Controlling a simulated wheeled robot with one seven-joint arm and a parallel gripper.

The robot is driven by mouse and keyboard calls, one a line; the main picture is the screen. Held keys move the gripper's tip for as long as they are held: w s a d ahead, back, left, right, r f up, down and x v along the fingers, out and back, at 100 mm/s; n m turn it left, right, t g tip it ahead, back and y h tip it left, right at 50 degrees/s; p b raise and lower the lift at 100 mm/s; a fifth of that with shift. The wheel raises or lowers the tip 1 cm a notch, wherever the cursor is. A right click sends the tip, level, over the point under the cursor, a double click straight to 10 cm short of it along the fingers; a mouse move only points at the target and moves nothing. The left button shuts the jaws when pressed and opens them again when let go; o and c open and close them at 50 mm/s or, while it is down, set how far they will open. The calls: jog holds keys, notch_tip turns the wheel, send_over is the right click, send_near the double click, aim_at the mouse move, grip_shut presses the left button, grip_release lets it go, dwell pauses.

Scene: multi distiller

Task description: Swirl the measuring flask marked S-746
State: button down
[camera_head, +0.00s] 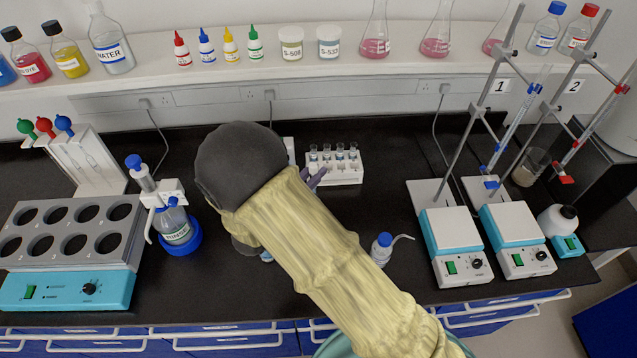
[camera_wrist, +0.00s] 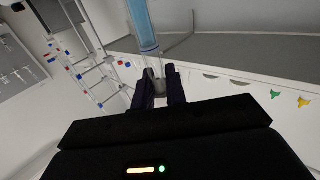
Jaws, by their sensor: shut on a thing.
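My gripper (camera_wrist: 157,88) shows in the wrist view with its two dark purple fingers close together, shut on a small greyish, neck-like piece (camera_wrist: 153,75). I take this to be part of the measuring flask, but no S-746 mark is readable. A pale blue, see-through column (camera_wrist: 141,25) shows just beyond the fingers; I cannot tell whether it belongs to the held piece. In the head view my arm hides most of the gripper, and only purple finger parts (camera_head: 315,178) show in front of the vial rack (camera_head: 347,174). The rest of the flask is hidden or unclear.
A small blue-capped bottle (camera_head: 382,249) stands right of my arm. Two stirrer plates (camera_head: 447,232) (camera_head: 513,224) with stands are farther right. The shelf (camera_head: 210,79) runs behind.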

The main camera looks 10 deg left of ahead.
jog(key=s, duration=0.2)
jog(key=s+a, duration=0.1)
jog(key=s, duration=0.2)
jog(key=shift+a+p, duration=0.1)
jog(key=shift+p, duration=0.2)
jog(key=shift+s, duration=0.15)
